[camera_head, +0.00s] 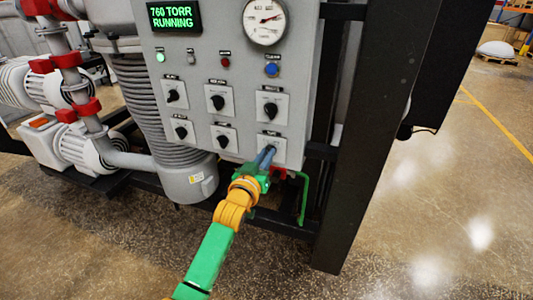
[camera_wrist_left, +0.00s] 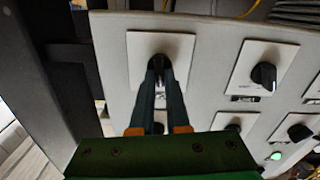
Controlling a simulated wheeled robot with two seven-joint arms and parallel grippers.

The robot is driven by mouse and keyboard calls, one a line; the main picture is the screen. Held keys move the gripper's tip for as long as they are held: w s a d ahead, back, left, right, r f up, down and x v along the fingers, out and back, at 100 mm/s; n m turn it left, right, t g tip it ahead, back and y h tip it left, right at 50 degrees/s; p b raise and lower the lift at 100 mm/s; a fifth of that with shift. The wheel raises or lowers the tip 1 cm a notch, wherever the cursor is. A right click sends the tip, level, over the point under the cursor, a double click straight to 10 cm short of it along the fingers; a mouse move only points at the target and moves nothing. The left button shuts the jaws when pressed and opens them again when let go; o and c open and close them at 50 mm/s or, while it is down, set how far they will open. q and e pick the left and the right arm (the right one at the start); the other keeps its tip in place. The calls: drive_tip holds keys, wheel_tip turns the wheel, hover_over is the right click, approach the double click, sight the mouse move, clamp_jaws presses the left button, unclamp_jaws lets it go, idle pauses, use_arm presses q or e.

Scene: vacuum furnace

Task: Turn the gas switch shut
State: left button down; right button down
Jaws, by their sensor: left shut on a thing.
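The switch at the lower right of the grey control panel, which I take for the gas switch (camera_head: 279,144), has a white square plate; its label is too small to read. My left gripper (camera_head: 267,153) reaches up to it from below, with its two fingers shut on the black knob. In the left wrist view the fingers of my left gripper (camera_wrist_left: 160,75) lie on either side of the knob of the gas switch (camera_wrist_left: 150,62). The fingers partly hide the knob, so its exact angle is hard to tell. My right gripper is not in view.
Several other black rotary switches (camera_head: 218,99) sit close by on the panel. Above are a green display (camera_head: 174,16) reading "760 TORR RUNNING" and a round gauge (camera_head: 264,20). A dark frame post (camera_head: 365,140) stands right of the panel. The floor at right is open.

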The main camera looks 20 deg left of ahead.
use_arm(q)
drive_tip(key=shift+a+f+n+p, duration=0.1)
drive_tip(key=shift+n+p, duration=0.5)
drive_tip(key=shift+n, duration=1.6)
drive_tip(key=c, duration=0.9)
unclamp_jaws()
drive_tip(key=shift+s, duration=0.1)
drive_tip(key=s, duration=0.7)
drive_tip(key=shift+a, duration=0.15)
